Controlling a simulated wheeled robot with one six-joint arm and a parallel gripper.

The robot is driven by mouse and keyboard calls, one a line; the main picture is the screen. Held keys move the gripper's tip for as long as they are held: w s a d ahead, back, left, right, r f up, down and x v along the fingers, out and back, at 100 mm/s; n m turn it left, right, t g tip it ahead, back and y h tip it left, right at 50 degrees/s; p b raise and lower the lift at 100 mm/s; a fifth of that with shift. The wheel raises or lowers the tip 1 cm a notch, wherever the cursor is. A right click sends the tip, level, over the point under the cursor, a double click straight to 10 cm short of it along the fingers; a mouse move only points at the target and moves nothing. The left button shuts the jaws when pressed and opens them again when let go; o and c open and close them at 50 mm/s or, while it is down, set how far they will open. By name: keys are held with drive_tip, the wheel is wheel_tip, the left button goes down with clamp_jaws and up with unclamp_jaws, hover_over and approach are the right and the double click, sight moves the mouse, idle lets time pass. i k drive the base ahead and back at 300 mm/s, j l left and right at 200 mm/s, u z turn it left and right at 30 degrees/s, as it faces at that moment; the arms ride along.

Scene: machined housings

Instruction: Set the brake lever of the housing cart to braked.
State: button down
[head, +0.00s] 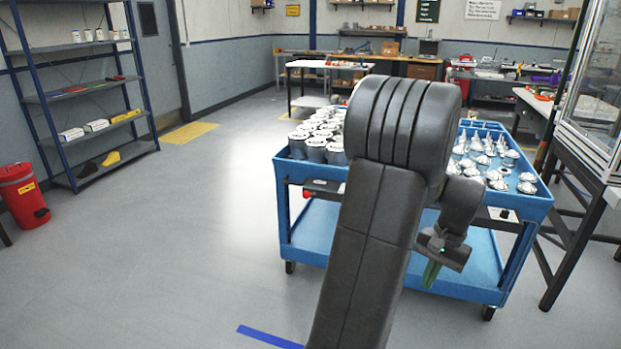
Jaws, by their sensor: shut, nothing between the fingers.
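The housing cart is a blue two-shelf cart (285,165) on black casters, right of centre in the head view. Grey cylindrical housings (315,146) fill the left of its top tray, and smaller silver parts (499,180) the right. A dark bar (324,187) with a small red piece (306,194) shows under the left of the tray's front edge. It may be the brake lever; its setting cannot be told. My gripper (432,274) points down in front of the cart's right half, shut and empty. My arm hides the middle of the cart front.
A workbench with a glazed enclosure (598,115) stands close to the cart's right. A shelf rack (92,98) and a red bin (24,195) stand at the left. The floor (190,250) left of the cart is clear, with a blue tape strip (268,337) in front.

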sight(305, 195)
drive_tip(key=i+j+u, duration=0.1)
drive_tip(key=i+u, duration=0.25)
drive_tip(key=i, duration=1.85)
